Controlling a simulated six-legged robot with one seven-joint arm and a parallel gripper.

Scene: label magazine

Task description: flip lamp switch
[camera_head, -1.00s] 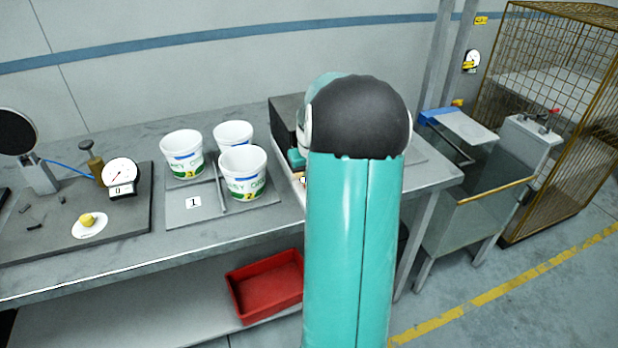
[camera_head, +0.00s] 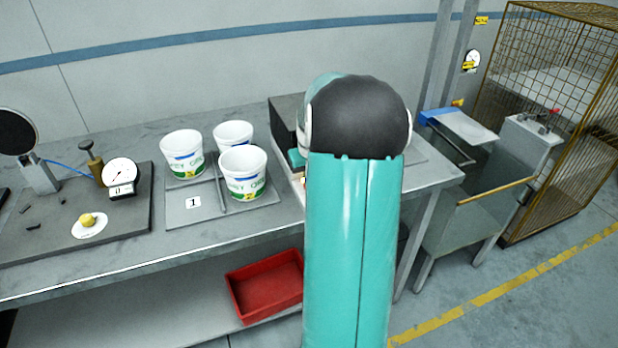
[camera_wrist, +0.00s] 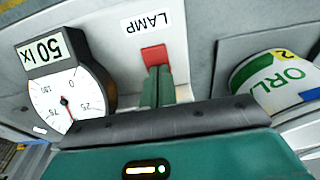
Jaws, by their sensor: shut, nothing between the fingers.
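The lamp switch (camera_wrist: 155,56) is a red rocker on a light panel, under a white label (camera_wrist: 146,23) reading LAMP, in the wrist view. My gripper (camera_wrist: 157,72) is shut and empty, its green fingertips right at the lower edge of the red switch. They appear to touch it or nearly so; I cannot tell which.
A white tub (camera_wrist: 272,80) is close on the right in the wrist view. In the head view several white tubs (camera_head: 243,174) stand on the bench left of my arm. A dark box (camera_head: 286,118) is behind the arm, and a red bin (camera_head: 266,286) sits on the lower shelf.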

